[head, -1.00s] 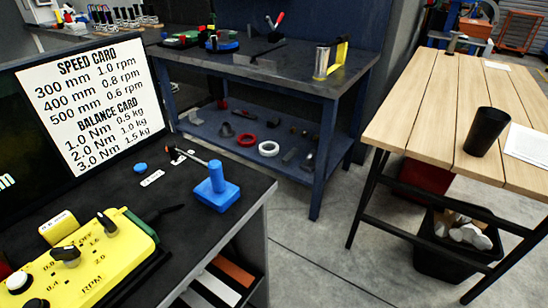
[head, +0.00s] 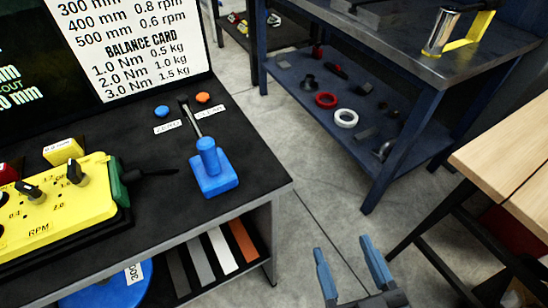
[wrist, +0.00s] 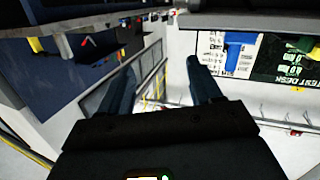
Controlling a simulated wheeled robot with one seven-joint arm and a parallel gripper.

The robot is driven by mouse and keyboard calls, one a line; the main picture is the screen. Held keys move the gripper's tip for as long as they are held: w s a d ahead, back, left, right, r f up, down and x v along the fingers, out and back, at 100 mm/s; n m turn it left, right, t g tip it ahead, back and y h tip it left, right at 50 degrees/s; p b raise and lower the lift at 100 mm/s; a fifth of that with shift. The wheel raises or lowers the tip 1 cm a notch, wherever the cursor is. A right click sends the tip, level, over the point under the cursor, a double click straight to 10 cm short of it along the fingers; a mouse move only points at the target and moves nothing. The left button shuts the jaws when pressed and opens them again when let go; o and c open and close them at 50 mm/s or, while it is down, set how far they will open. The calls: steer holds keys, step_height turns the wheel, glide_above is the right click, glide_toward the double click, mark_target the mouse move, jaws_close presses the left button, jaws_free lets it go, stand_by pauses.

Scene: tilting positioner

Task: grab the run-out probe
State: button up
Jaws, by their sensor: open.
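The run-out probe appears to be the blue stand (head: 209,170) on the dark bench in the head view. It has a square blue base, a short upright blue post and a thin grey rod slanting up and left to a dark end. My gripper (head: 346,250) is at the bottom of the head view, open and empty, over the floor to the right of the bench and well apart from the probe. In the wrist view my gripper (wrist: 161,66) has both fingers spread with nothing between them. I cannot make out the probe surely there.
A yellow control box (head: 60,205) stands left of the probe, below a monitor (head: 130,45). Blue and orange buttons (head: 203,97) lie behind the probe. A blue workbench (head: 400,70) and a wooden table (head: 505,160) stand to the right. Floor between is clear.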

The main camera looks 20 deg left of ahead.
mark_target(211, 155)
steer(key=w+a+r+n+g+y, duration=0.1)
steer(key=a+r, duration=0.1)
steer(key=a, duration=0.5)
steer(key=w+a+r+n+g+y, duration=0.1)
steer(key=w+a+r+n+y, duration=0.1)
steer(key=a, duration=0.5)
steer(key=w+a+r+n+y, duration=0.1)
steer(key=a+r+y, duration=0.1)
steer(key=a, duration=0.5)
steer(key=shift+w+a+r+g, duration=0.15)
steer(key=shift+w+r+g, duration=0.1)
steer(key=shift+r+g, duration=0.25)
steer(key=x, duration=0.5)
steer(key=shift+w+a+f, duration=0.1)
steer(key=shift+w+a, duration=0.05)
steer(key=shift+a, duration=0.2)
jaws_close()
steer(key=shift+d, duration=0.1)
